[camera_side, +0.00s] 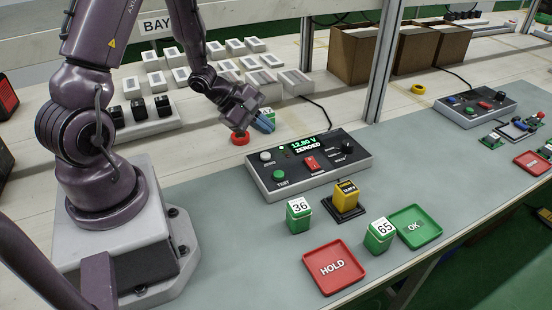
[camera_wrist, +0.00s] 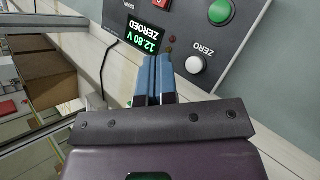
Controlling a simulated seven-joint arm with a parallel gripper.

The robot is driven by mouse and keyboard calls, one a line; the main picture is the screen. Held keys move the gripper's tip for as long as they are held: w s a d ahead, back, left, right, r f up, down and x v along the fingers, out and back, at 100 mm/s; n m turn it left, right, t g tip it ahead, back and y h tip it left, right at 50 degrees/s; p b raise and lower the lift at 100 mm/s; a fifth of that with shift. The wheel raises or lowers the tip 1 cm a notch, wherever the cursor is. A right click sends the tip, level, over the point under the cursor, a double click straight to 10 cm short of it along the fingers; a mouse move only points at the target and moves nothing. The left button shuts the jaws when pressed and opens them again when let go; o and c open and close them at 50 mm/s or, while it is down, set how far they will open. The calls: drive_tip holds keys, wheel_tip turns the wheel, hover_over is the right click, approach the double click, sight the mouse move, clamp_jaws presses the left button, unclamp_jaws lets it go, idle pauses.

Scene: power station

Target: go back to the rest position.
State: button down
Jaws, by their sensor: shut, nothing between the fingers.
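My gripper (camera_side: 267,124) is above the bench, behind the left back of the test box (camera_side: 262,184). Its blue fingers (camera_wrist: 154,72) are together and empty in the wrist view, beside the white ZERO button (camera_wrist: 195,65). The box's display (camera_side: 303,144) reads 12.80 V ZEROED; it also shows in the wrist view (camera_wrist: 145,38). A yellow block (camera_side: 347,192) sits in a black socket in front of the box. Green blocks marked 36 (camera_side: 298,215) and 65 (camera_side: 379,235) stand on the mat.
A red HOLD tray (camera_side: 312,263) and a green OK tray (camera_side: 415,240) lie in front. A metal post (camera_side: 382,65) rises behind the box. Cardboard boxes (camera_side: 353,55) stand at the back. A second test box (camera_side: 473,108) is at right.

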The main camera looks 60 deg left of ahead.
drive_tip(key=s+d+r+m+g+y, duration=0.1)
drive_tip(key=s+d+r+m, duration=0.3)
drive_tip(key=r+m, duration=0.3)
drive_tip(key=s+d+r+m+g+y, duration=0.1)
drive_tip(key=s+d+r+m, duration=0.3)
drive_tip(key=r+m, duration=0.4)
drive_tip(key=s+d+r+m+y, duration=0.1)
drive_tip(key=s+d+r+m, duration=0.4)
drive_tip(key=r+m, duration=0.2)
drive_tip(key=shift+s+r+g+y, duration=0.2)
drive_tip(key=shift+r+g+y, duration=0.2)
drive_tip(key=shift+r, duration=0.3)
